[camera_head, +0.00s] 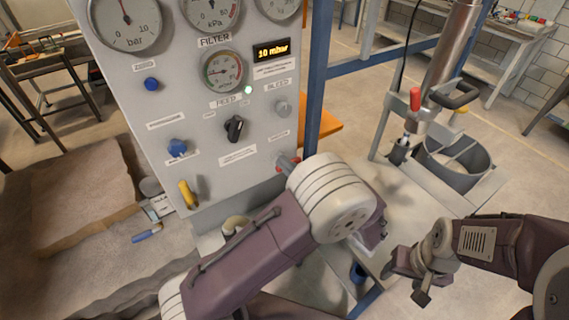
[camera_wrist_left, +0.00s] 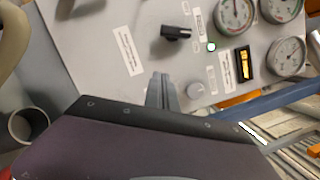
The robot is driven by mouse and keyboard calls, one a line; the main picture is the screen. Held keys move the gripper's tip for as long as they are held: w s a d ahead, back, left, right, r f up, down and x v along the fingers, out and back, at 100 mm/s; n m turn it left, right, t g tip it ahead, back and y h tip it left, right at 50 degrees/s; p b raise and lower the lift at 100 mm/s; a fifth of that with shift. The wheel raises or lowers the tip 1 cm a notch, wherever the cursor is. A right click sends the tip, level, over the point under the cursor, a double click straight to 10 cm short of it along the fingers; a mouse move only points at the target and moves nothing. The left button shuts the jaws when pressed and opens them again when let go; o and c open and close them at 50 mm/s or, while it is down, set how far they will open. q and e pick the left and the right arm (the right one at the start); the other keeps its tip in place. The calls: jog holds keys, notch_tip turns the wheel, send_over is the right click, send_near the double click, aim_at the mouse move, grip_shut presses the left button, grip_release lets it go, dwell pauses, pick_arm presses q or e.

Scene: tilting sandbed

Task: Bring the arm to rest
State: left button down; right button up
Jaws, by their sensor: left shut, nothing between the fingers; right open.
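My left arm (camera_head: 250,245) reaches up from the bottom of the head view, in front of the grey panel (camera_head: 215,115). Its large white joint (camera_head: 335,200) is beside the panel's lower right corner and hides most of the left gripper. In the left wrist view the left gripper's fingers (camera_wrist_left: 161,92) are together and empty, with the panel face (camera_wrist_left: 100,50) behind them. My right gripper (camera_head: 422,275) is open and empty at the lower right of the head view, over the floor, its fingers pointing left.
The panel carries gauges (camera_head: 222,70), a black knob (camera_head: 235,128), a lit display (camera_head: 272,50) and a yellow handle (camera_head: 188,194). A blue post (camera_head: 319,70) stands at its right edge. A grey bucket (camera_head: 455,165) stands right. Sand (camera_head: 80,200) and a blue-handled tool (camera_head: 147,234) lie left.

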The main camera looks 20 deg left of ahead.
pick_arm(q)
jog(key=s+a+f+n+g+h, duration=0.4)
jog(key=s+a+f+g+h, duration=0.1)
jog(key=s+a+f+g, duration=0.45)
jog(key=s+d+f+n+g+h, duration=0.2)
jog(key=s+d+f+n+h, duration=0.15)
jog(key=s+f+h, duration=0.45)
jog(key=w+d+r+n+t+h, duration=0.2)
jog(key=w+d+n+t+h, duration=0.1)
jog(key=w+n+h, duration=0.1)
jog(key=shift+w+r, duration=0.3)
jog(key=shift+r, duration=0.05)
jog(key=shift+s+t, duration=0.1)
jog(key=shift+t, duration=0.15)
